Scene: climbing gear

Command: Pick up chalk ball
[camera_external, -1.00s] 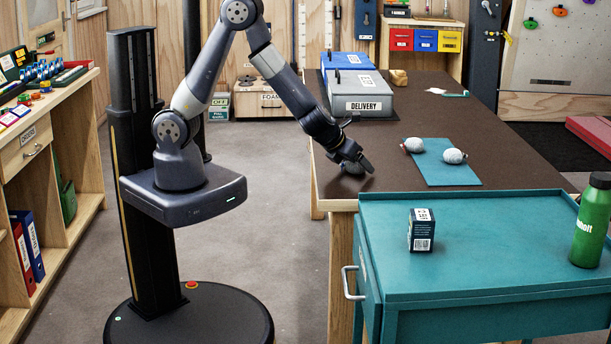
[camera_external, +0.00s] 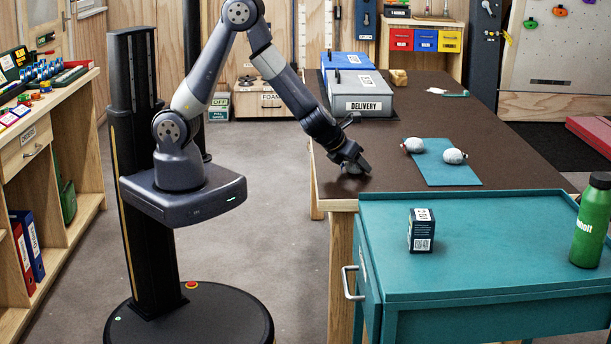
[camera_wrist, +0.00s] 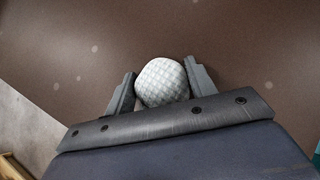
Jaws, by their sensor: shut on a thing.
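A pale grey-white chalk ball (camera_wrist: 161,82) with a quilted texture sits between the two fingers of my gripper (camera_wrist: 160,88) in the wrist view. The fingers touch it on both sides. In the external view my gripper (camera_external: 355,167) is low over the near left corner of the brown table. The held chalk ball (camera_external: 352,169) is mostly hidden there by the fingers and appears at the table's surface. Two similar pale balls lie to the right, one (camera_external: 414,145) at the left edge of the teal mat and one (camera_external: 455,156) on it.
The teal mat (camera_external: 440,176) lies on the brown table (camera_external: 480,122). A grey delivery box (camera_external: 362,98) stands behind my gripper. A teal cart (camera_external: 480,210) in front carries a small dark box (camera_external: 421,230) and a green bottle (camera_external: 590,225).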

